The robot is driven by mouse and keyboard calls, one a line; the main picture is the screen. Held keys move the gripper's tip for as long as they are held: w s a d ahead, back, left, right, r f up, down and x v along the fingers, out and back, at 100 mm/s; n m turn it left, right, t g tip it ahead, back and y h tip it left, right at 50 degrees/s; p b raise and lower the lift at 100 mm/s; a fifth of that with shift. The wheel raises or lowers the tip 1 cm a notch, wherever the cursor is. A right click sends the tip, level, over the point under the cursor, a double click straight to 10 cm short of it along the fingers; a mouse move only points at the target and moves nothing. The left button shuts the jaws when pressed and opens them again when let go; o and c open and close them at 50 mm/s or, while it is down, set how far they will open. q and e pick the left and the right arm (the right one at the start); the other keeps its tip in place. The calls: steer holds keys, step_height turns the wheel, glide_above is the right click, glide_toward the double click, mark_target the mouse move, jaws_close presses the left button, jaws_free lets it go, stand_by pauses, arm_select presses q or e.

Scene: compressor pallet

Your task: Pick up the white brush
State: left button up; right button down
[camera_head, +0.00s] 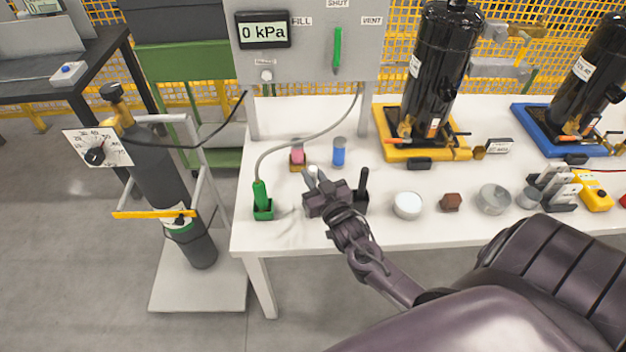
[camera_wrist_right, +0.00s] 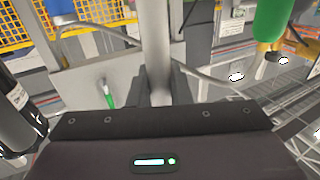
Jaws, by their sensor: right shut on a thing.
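My right gripper (camera_head: 316,184) is over the front left part of the white table and is shut on a slim pale thing, which I take to be the white brush (camera_head: 313,170). Only its small white top shows in the head view; the gripper hides the rest. In the right wrist view my right gripper (camera_wrist_right: 161,88) has its two dark fingers close together around the pale grey-white shaft of the brush (camera_wrist_right: 160,95). I cannot tell whether the brush touches the table. My left gripper is not in view.
On the white table (camera_head: 285,235), a green-handled hose end (camera_head: 261,196) stands left of my gripper. A pink-topped thing (camera_head: 297,156) and a blue bottle (camera_head: 339,152) stand behind it. A black-handled thing (camera_head: 362,188) and white round container (camera_head: 408,205) are to its right.

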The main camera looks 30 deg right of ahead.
step_height(320, 180, up, 19)
steer(key=b, duration=0.1)
steer(key=shift+f, duration=0.1)
stand_by(0.5)
